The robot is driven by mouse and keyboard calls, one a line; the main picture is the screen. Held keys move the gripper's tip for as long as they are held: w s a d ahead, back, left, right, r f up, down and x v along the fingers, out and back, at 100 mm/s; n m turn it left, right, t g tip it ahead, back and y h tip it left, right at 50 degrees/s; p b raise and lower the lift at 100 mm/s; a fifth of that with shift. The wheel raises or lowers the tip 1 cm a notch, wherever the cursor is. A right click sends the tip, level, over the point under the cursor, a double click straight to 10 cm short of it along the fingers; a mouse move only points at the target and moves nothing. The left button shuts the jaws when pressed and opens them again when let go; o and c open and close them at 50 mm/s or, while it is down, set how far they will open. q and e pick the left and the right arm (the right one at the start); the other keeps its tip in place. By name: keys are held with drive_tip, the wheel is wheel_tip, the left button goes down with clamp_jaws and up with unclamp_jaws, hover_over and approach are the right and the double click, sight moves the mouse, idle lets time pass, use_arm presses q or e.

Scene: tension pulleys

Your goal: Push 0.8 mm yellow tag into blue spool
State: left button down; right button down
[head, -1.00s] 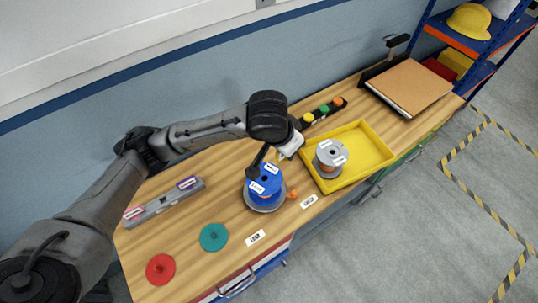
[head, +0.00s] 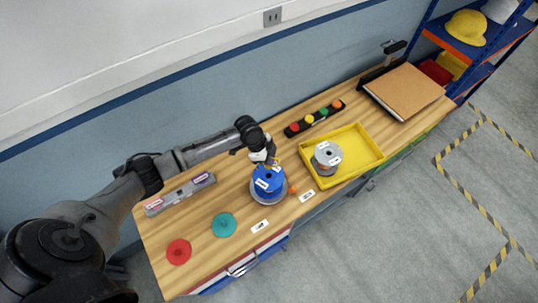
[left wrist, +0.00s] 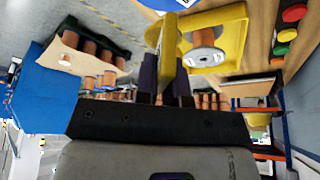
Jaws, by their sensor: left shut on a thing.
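My right gripper is not in view.
A yellow tray (head: 372,150) holding a grey spool (head: 327,156) stands right of the blue spool. A black rack (head: 315,118) with coloured knobs lies behind. A grey labelled bar (head: 180,194), a teal disc (head: 223,225) and a red disc (head: 179,251) lie left.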

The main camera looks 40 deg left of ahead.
sight(268, 167)
use_arm(q)
drive_tip(key=shift+f+b, duration=2.2)
drive_tip(key=shift+f, duration=0.1)
drive_tip(key=shift+f+b, duration=1.2)
drive_tip(key=shift+f, duration=0.2)
drive_tip(key=shift+p, duration=0.3)
drive_tip(key=shift+f, duration=0.2)
drive_tip(key=shift+f+b, duration=0.45)
drive_tip(key=shift+f, duration=0.5)
